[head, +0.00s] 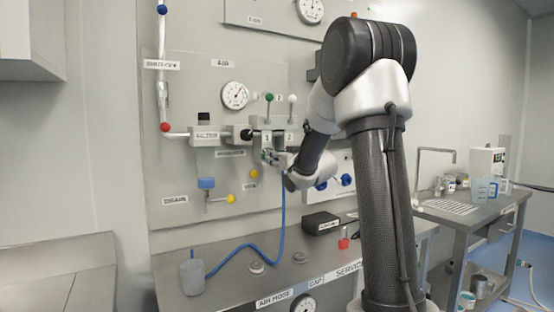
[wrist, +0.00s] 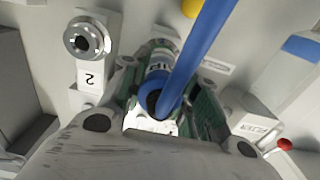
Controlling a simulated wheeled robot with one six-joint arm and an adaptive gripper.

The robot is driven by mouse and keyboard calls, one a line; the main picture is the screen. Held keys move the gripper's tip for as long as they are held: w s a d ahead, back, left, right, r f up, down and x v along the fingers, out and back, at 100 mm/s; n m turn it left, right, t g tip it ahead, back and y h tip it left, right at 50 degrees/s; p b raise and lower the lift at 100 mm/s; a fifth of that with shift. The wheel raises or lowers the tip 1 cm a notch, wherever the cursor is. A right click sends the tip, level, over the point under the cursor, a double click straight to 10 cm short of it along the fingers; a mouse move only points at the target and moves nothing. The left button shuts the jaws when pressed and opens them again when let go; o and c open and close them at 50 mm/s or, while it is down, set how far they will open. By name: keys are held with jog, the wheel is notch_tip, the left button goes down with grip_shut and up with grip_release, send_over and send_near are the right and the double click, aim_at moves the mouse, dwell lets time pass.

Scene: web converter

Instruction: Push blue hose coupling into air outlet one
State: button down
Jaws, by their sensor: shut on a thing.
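My gripper (head: 270,158) is shut on the blue hose coupling (wrist: 157,88), just below the outlet block labelled 1 and 2 (head: 267,138) on the wall panel. In the wrist view, the green-edged fingers of my gripper (wrist: 168,75) stand on both sides of the coupling. The blue hose (wrist: 198,50) bends away from it. Outlet two (wrist: 86,38), a round metal port, is bare beside the gripper. Air outlet one is hidden behind the coupling and fingers, so I cannot tell whether the coupling touches it or is in it.
Green and white knobbed levers (head: 269,98) stand above the outlets. A yellow-knobbed drain valve (head: 230,199) is to the lower left. A black box (head: 321,223) lies on the bench.

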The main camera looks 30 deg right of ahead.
jog(key=shift+w, duration=0.5)
jog(key=c, duration=1)
grip_release()
jog(key=s, duration=1.2)
jog(key=shift+d, duration=0.2)
